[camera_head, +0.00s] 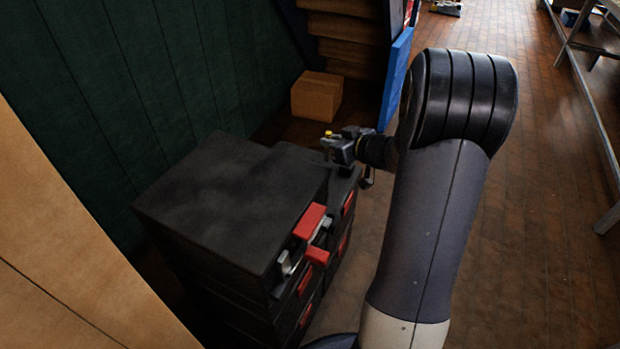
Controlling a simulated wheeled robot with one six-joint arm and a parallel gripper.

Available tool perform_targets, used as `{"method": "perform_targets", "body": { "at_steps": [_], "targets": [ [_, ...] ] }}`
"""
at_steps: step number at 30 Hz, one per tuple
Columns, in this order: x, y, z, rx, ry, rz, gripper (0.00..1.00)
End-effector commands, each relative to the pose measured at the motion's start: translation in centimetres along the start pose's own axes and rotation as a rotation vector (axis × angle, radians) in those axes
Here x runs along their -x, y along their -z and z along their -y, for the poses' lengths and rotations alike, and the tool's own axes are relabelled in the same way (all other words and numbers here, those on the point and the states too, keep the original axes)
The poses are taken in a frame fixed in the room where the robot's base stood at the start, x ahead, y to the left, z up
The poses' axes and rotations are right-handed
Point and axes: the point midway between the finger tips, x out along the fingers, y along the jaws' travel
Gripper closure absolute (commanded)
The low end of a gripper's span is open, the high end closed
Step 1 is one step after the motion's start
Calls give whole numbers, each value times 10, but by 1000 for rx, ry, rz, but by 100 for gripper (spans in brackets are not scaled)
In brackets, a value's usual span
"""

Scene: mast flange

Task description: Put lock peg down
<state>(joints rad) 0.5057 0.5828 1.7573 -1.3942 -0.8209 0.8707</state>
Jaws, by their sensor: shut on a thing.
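My gripper (334,149) is at the far end of my arm, above the top of the rear black case (300,160). It is small in the view and seen from behind and above. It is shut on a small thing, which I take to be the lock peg. A small yellow spot (328,133) shows at the gripper's tip; I cannot tell whether it is part of the peg. The peg's shape is mostly hidden by the gripper. I cannot tell whether the peg touches the case top.
A larger black case stack (225,205) with red latches (310,222) stands nearer, left of my arm. A cardboard box (316,96) and a blue panel (395,78) are behind. A metal rack (590,100) stands at right. The brick floor (530,200) between is clear.

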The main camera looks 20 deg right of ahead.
Motion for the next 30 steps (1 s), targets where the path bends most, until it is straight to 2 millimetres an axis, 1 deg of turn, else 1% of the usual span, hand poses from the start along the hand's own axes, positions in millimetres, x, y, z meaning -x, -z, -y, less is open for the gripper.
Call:
{"method": "perform_targets", "body": {
  "at_steps": [1, 3, 9, 12, 15, 20, 27, 30],
  "targets": [
    [-8, -20, 0, -5, 2, 4, 100],
    [-16, -38, 0, -5, 1, 4, 100],
    [-36, -87, 1, -4, 2, 4, 100],
    [-42, -103, 1, -3, 1, 2, 100],
    [-46, -113, 0, -1, 1, 2, 100],
    [-50, -121, 0, -2, 0, 2, 100],
    [-62, -151, 0, -2, 1, 1, 100],
    [-62, -151, 0, 0, 0, 0, 100]
  ]
}}
